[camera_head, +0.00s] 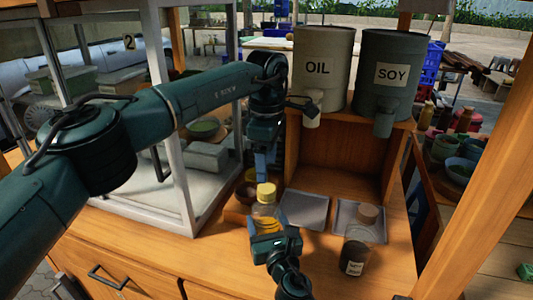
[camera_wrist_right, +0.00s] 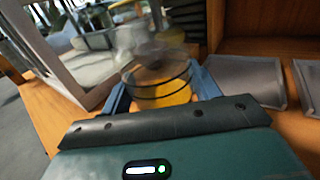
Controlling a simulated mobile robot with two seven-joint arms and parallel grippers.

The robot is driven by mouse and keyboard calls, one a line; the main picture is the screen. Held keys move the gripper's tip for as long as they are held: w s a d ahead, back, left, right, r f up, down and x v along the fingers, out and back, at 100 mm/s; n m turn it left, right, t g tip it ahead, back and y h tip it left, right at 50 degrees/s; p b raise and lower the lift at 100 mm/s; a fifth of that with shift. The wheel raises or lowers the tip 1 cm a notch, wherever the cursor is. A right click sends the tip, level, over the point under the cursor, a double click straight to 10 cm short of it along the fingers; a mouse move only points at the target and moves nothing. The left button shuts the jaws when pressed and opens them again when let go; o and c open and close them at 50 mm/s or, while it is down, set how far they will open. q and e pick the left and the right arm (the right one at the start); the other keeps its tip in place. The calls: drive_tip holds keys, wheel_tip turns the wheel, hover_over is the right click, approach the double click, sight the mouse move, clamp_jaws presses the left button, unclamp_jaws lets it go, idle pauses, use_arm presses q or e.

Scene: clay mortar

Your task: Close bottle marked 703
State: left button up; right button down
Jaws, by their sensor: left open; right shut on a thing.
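A clear bottle (camera_head: 266,216) with yellow contents and a yellow cap (camera_head: 266,192) stands on the wooden counter. My right gripper (camera_head: 273,238) is shut on its body; in the right wrist view the bottle (camera_wrist_right: 160,90) sits between the fingers. My left gripper (camera_head: 263,174) points down just above the yellow cap, open. I cannot tell whether it touches the cap. The cap's fit is unclear, and the area above the bottle is blurred in the wrist view. A dark bottle (camera_head: 354,255) with a brown stopper (camera_head: 367,214) stands to the right. Its label is unreadable, so 703 cannot be confirmed.
Two grey trays (camera_head: 302,211) (camera_head: 346,212) lie behind the bottles. OIL (camera_head: 322,62) and SOY (camera_head: 389,75) dispensers stand on a wooden shelf (camera_head: 333,134) behind. A white-framed glass case (camera_head: 185,140) stands at left. The counter front is mostly clear.

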sight(266, 188)
use_arm(q)
drive_tip(key=n, duration=0.4)
drive_tip(key=shift+r+n, duration=0.15)
drive_tip(key=shift+n, duration=0.15)
drive_tip(key=n, duration=0.4)
drive_tip(key=shift+r, duration=0.1)
drive_tip(key=n, duration=0.7)
drive_tip(key=shift+r, duration=0.2)
drive_tip(key=n, duration=0.4)
drive_tip(key=shift+r, duration=0.1)
drive_tip(key=n, duration=0.4)
drive_tip(key=shift+r+n, duration=0.1)
drive_tip(key=shift+n, duration=0.2)
drive_tip(key=n, duration=0.6)
drive_tip(key=shift+r+n, duration=0.15)
drive_tip(key=shift+n, duration=0.25)
drive_tip(key=shift+f, duration=4)
